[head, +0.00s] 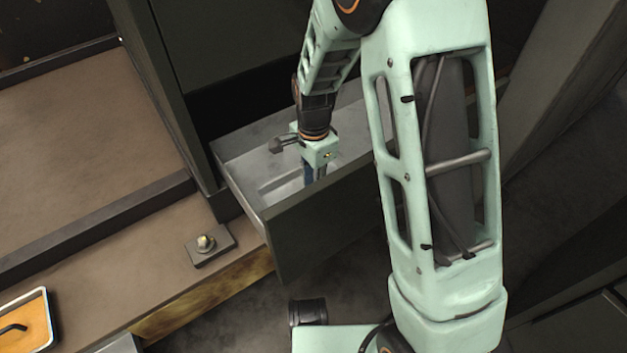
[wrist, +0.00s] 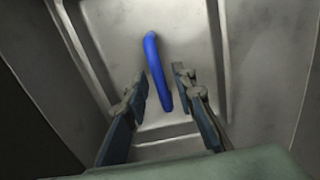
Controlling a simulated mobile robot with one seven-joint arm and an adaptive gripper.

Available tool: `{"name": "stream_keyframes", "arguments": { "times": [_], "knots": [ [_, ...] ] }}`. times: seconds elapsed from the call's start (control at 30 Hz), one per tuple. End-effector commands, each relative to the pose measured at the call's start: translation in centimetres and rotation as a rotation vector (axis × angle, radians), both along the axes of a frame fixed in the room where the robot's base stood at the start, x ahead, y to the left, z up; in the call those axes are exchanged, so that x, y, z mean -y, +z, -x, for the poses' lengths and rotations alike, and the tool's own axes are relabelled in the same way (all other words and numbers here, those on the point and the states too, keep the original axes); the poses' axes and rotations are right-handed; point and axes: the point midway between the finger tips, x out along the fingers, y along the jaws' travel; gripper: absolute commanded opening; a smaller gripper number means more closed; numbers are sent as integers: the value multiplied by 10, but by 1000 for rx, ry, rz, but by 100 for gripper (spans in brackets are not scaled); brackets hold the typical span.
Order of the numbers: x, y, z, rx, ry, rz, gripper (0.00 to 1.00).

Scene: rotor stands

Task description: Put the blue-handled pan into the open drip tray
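The open drip tray (head: 239,172) is a grey metal drawer with a dark front, pulled out below a dark cabinet. The blue-handled pan (head: 283,182) appears as a pale grey rectangular shape inside it. In the wrist view the blue handle (wrist: 156,72) stands out against the grey pan floor (wrist: 197,38). My gripper (head: 315,175) is down inside the drawer, partly hiding the pan. In the wrist view my gripper's fingers (wrist: 160,86) are apart, one on each side of the handle, with visible gaps. The pan's far side is hidden by my arm in the head view.
A pan with an orange-brown inside and a black handle (head: 28,325) sits at the lower left. Drawer walls stand close around my gripper.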

Motion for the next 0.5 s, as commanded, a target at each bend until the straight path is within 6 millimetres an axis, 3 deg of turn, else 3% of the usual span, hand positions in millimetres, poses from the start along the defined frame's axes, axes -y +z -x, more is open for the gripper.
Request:
{"name": "stream_keyframes", "arguments": {
  "times": [0.07, 0.3, 0.5],
  "knots": [
    [0, 0, 0, 0, 0, 0, 25],
    [0, 0, 0, 0, 0, 0, 0],
    [0, 1, 0, 1, 0, -1, 0]
  ]
}}
